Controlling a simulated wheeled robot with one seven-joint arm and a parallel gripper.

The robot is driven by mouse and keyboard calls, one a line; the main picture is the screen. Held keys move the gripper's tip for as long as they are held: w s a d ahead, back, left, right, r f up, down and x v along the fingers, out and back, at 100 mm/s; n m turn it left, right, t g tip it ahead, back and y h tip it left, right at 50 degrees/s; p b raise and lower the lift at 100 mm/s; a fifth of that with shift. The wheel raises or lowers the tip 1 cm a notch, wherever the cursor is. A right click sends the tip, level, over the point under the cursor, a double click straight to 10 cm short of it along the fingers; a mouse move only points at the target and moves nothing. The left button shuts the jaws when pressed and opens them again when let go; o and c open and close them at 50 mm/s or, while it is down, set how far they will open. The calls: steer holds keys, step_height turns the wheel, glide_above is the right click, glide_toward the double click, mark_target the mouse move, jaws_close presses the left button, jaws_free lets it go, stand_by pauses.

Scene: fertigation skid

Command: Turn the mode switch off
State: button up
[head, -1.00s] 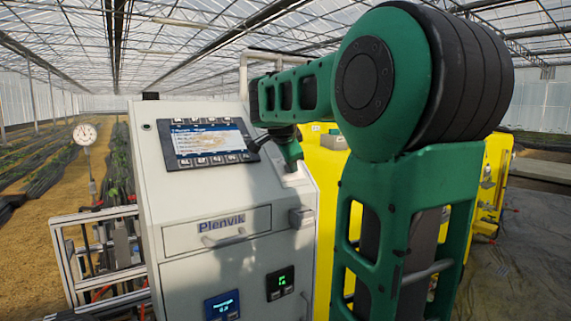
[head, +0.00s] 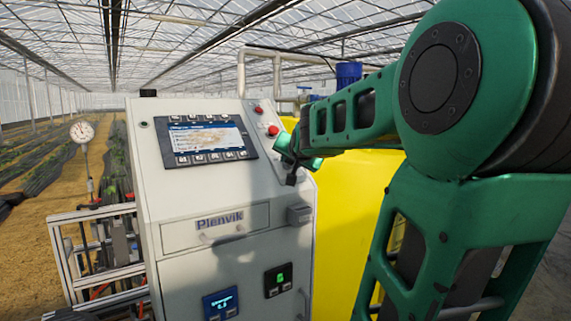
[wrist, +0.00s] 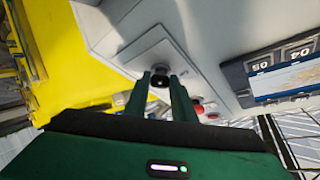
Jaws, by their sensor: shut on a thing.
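In the head view my gripper (head: 289,168) is at the right edge of the sloped panel, right of the display. There the fingers and wrist largely hide the switch, and the knob's pointing direction is too small to tell.
The display (head: 207,140) with its row of keys is left of my gripper. Two red buttons (head: 272,130) sit just above it. A drawer (head: 216,227) with a handle is lower on the cabinet. A yellow tank (head: 360,215) stands close on the right.

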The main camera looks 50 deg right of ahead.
steer(key=shift+w+r+n, duration=0.1)
steer(key=shift+r+n, duration=0.15)
steer(key=shift+n, duration=0.05)
steer(key=o, duration=1)
steer(key=shift+c, duration=0.2)
steer(key=shift+o, duration=0.5)
steer(key=shift+f, duration=0.15)
steer(key=v, duration=1)
steer(key=shift+s, duration=0.3)
steer(key=shift+a, duration=0.15)
